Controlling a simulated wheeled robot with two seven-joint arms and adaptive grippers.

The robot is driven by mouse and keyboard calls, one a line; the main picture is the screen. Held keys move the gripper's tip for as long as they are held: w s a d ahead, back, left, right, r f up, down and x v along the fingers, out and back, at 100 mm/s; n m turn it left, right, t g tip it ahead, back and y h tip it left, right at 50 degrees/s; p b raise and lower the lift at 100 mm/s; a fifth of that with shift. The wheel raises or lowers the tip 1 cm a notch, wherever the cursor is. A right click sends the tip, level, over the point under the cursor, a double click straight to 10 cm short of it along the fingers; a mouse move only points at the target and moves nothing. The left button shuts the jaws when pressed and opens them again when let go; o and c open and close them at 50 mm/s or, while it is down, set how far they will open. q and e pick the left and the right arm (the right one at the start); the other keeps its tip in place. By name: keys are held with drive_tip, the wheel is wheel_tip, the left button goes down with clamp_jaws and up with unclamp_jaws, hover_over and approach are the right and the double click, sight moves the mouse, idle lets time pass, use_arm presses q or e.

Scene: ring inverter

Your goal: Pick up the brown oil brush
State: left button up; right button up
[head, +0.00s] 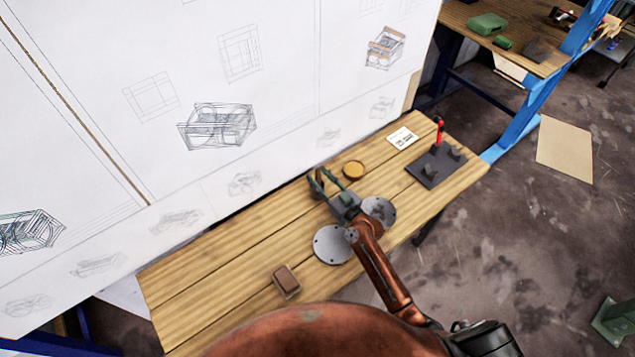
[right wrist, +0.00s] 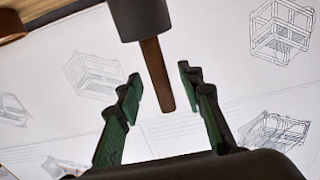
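The brown oil brush shows in the right wrist view as a brown rod (right wrist: 157,75) with a thick dark grey cylinder at its upper end. My right gripper (head: 322,180) is over the far side of the wooden bench in the head view. In the right wrist view its green fingers are spread, one on each side of the brown rod, with gaps on both sides. In the head view the brush is too small and too covered by the gripper to make out clearly. My left gripper is not in view.
On the bench (head: 215,265) are a round yellow-brown dish (head: 353,170), two grey discs (head: 333,244) (head: 379,211), a brown block (head: 286,281), a white card (head: 402,138) and a dark plate with a red-handled part (head: 436,166). A white board with drawings (head: 160,60) stands close behind.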

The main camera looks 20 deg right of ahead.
drive_tip(key=shift+w+a, duration=0.15)
drive_tip(key=shift+w, duration=0.2)
drive_tip(key=c, duration=0.5)
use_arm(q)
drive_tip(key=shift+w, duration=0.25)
use_arm(e)
clamp_jaws()
